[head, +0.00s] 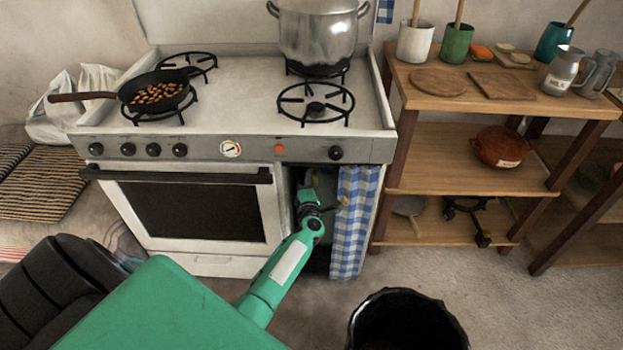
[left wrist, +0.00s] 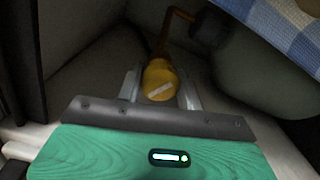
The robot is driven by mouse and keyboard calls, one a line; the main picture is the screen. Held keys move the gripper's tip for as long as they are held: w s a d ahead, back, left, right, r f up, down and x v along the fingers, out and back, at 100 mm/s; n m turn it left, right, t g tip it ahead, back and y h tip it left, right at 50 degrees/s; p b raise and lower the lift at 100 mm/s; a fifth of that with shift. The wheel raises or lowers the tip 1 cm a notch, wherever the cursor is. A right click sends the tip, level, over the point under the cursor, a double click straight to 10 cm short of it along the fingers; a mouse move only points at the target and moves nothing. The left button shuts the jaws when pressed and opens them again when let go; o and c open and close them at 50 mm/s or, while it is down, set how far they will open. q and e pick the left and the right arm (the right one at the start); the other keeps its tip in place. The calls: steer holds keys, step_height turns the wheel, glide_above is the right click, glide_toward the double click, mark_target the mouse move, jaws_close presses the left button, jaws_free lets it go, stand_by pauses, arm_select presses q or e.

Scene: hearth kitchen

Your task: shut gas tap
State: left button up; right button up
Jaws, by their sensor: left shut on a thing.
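The gas tap's yellow knob (left wrist: 158,80) shows in the left wrist view, with a pale bar mark slanting up to the right on its face. My left gripper (left wrist: 160,88) has a finger on each side of the knob and is shut on it. A copper-coloured pipe (left wrist: 168,28) rises behind the knob to a dark fitting (left wrist: 208,30) by a grey-green rounded body (left wrist: 260,75), likely a gas cylinder. In the head view my left arm reaches into the open bay right of the oven, where the gripper (head: 305,180) is small and the knob cannot be made out. My right gripper is not in view.
A blue checked curtain (head: 355,225) hangs at the bay's right side, close to my left arm. The stove (head: 235,85) above carries a pan of brown pieces (head: 158,92) and a steel pot (head: 315,35). A black bin (head: 405,322) stands on the floor in front; wooden shelves (head: 460,160) are right.

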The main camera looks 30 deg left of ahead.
arm_select(q)
steer(key=m+p, duration=0.5)
steer(key=m, duration=0.5)
steer(key=shift+p, duration=0.4)
steer(key=shift+f+m+p, duration=0.1)
steer(key=shift+m+p, duration=0.2)
steer(key=shift+m, duration=0.8)
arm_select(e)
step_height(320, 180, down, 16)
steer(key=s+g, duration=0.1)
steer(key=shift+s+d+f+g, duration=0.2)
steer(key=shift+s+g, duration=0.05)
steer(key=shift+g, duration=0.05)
arm_select(q)
steer(key=o, duration=1)
steer(key=shift+s+d, duration=0.2)
steer(key=shift+s, duration=0.05)
steer(key=p+v, duration=0.1)
steer(key=v, duration=1.2)
steer(key=shift+s, duration=0.15)
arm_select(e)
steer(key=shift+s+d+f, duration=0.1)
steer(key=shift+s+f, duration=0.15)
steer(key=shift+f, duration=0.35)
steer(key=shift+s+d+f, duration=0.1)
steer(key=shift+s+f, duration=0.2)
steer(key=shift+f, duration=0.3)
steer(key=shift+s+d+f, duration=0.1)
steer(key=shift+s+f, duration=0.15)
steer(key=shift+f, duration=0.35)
